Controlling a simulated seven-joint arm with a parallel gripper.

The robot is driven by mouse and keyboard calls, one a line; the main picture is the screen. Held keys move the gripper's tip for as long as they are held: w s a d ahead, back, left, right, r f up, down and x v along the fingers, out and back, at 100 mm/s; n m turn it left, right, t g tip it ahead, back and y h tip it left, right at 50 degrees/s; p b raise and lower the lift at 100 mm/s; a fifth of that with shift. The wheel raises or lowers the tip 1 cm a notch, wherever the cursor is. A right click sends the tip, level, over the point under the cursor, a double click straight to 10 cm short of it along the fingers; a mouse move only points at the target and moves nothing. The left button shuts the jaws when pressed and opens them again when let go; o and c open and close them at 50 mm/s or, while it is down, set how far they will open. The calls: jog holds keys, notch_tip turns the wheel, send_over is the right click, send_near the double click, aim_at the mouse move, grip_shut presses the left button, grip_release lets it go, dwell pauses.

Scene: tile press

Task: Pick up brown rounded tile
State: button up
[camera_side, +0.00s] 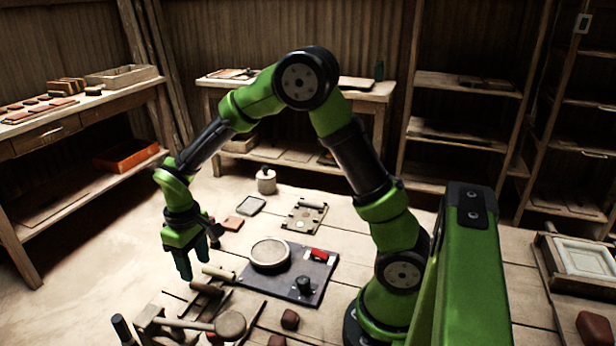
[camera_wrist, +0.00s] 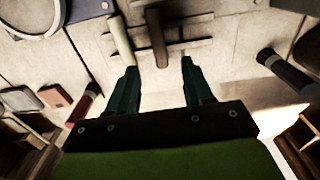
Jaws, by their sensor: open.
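My gripper (camera_side: 201,260) is open and points down above the floor boards, left of the dark press board. It also shows in the wrist view (camera_wrist: 158,68), with nothing held between its two green fingers. A small brown tile (camera_side: 234,223) lies flat to the right of the gripper and farther back, beside a grey-green tile. In the wrist view the brown tile (camera_wrist: 55,97) is left of the fingers, well apart from them. Its corners are too small to judge. Darker brown lumps (camera_side: 290,319) lie at the front.
The dark board (camera_side: 315,280) carries a round disc (camera_side: 269,254), a red part and a black knob. A mallet (camera_side: 229,324) and several tools lie in front of the gripper. Tool handles (camera_wrist: 155,38) lie just beyond the fingertips. A white jar (camera_side: 266,183) stands behind the tiles.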

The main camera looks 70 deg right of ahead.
aim_at(201, 284)
jog(key=shift+s+f, duration=0.2)
jog(key=shift+f, duration=2.5)
grip_shut()
